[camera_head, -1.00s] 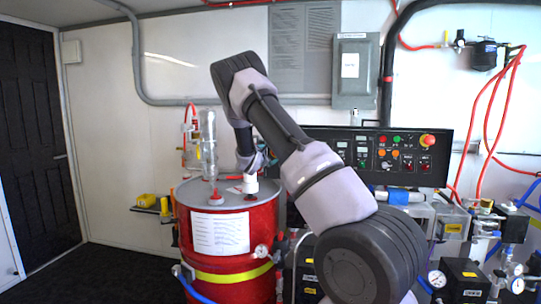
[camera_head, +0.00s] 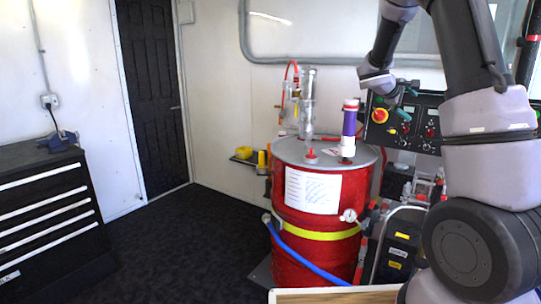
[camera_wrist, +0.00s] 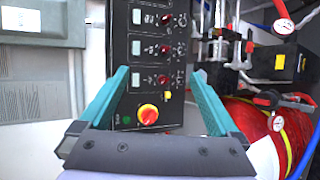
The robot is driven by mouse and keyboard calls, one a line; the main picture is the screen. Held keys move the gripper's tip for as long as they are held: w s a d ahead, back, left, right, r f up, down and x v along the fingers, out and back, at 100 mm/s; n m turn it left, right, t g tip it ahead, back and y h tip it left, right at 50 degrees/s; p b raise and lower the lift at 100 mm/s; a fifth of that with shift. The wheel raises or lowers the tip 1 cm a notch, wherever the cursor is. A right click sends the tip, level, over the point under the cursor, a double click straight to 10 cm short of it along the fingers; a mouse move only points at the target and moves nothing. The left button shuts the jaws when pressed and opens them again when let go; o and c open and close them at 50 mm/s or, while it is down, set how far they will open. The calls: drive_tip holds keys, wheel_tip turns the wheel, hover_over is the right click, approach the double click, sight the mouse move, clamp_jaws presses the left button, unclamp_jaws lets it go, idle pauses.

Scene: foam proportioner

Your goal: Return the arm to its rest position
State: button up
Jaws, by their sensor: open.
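My arm (camera_head: 465,120) is raised and bent at the right of the head view. Its wrist hangs down near the control panel (camera_head: 424,120). My gripper (camera_head: 407,100) is open and empty, up and to the right of the red drum (camera_head: 312,233), clear of the drum top. In the wrist view, the two teal fingers of my gripper (camera_wrist: 160,85) stand wide apart with nothing between them. The panel with its red-and-yellow knob (camera_wrist: 148,115) lies beyond them. A purple cylinder (camera_head: 349,124) stands upright on a white fitting on the drum lid.
A clear pump tube (camera_head: 308,100) rises from the drum. A black drawer cabinet (camera_head: 45,215) stands at the left, with a dark door (camera_head: 150,90) behind. The dark floor (camera_head: 190,250) between cabinet and drum is clear. Gauges and hoses crowd the drum's right side.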

drive_tip(key=s+a+r+m+y, duration=0.1)
drive_tip(key=s+a+m+y, duration=0.2)
drive_tip(key=s, duration=0.5)
drive_tip(key=s+a+r+m+y, duration=0.2)
drive_tip(key=s+a, duration=0.4)
drive_tip(key=s, duration=0.3)
drive_tip(key=s+a+r+m+g+y, duration=0.1)
drive_tip(key=s+a+m+y, duration=0.3)
drive_tip(key=s, duration=0.5)
drive_tip(key=shift+s+a+r+m, duration=0.15)
drive_tip(key=shift+a+m, duration=0.15)
drive_tip(key=shift+a, duration=0.1)
drive_tip(key=shift+o, duration=0.2)
drive_tip(key=s+a+r+m+t+y, duration=0.1)
drive_tip(key=s+a+y, duration=0.3)
drive_tip(key=s+a, duration=0.4)
drive_tip(key=shift+s+a+r+m+t, duration=0.2)
drive_tip(key=shift+s+a+m+t, duration=0.15)
drive_tip(key=shift+a+m, duration=0.45)
